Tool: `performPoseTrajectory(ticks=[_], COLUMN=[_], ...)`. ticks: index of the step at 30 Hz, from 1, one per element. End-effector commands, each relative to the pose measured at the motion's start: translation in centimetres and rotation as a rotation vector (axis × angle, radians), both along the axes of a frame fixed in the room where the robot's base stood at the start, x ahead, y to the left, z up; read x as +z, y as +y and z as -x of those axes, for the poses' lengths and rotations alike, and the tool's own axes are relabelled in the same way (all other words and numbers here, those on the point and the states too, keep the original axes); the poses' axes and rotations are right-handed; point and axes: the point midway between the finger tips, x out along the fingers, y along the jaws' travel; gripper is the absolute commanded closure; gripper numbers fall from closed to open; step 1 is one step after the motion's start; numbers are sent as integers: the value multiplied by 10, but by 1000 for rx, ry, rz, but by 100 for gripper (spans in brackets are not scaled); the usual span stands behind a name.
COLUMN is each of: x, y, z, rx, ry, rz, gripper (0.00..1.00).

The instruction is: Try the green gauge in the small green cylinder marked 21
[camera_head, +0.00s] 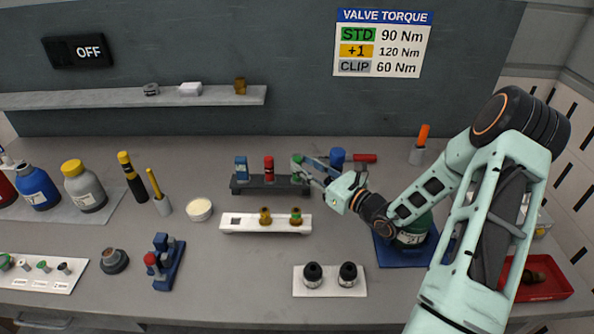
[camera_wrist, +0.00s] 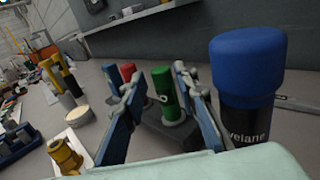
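The green gauge (camera_head: 296,161) stands upright at the right end of a dark rack (camera_head: 262,188), beside a red gauge (camera_head: 268,168) and a blue gauge (camera_head: 241,168). In the wrist view the green gauge (camera_wrist: 164,92) shows between the fingers of my gripper (camera_wrist: 158,78). My gripper (camera_head: 308,170) is open, with visible gaps on both sides of the gauge.
A blue-capped dark bottle (camera_wrist: 247,85) stands close to the right finger. A white block (camera_head: 240,223) with brass fittings lies in front of the rack. A white plate (camera_head: 329,291) with two black knobs is at the front. A red tray (camera_head: 540,285) is at the far right.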

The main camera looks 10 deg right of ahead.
Motion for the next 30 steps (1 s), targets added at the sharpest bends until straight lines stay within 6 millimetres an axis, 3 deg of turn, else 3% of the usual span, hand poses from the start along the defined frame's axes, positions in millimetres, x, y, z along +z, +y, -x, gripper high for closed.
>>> performPoseTrajectory(ticks=[6, 15, 23, 30], x=[5, 4, 4, 5], y=[16, 19, 19, 19], z=[-26, -30, -30, -30], rx=[2, 1, 1, 1], ry=[0, 0, 0, -1], rz=[0, 0, 0, 0], gripper=[72, 72, 100, 100])
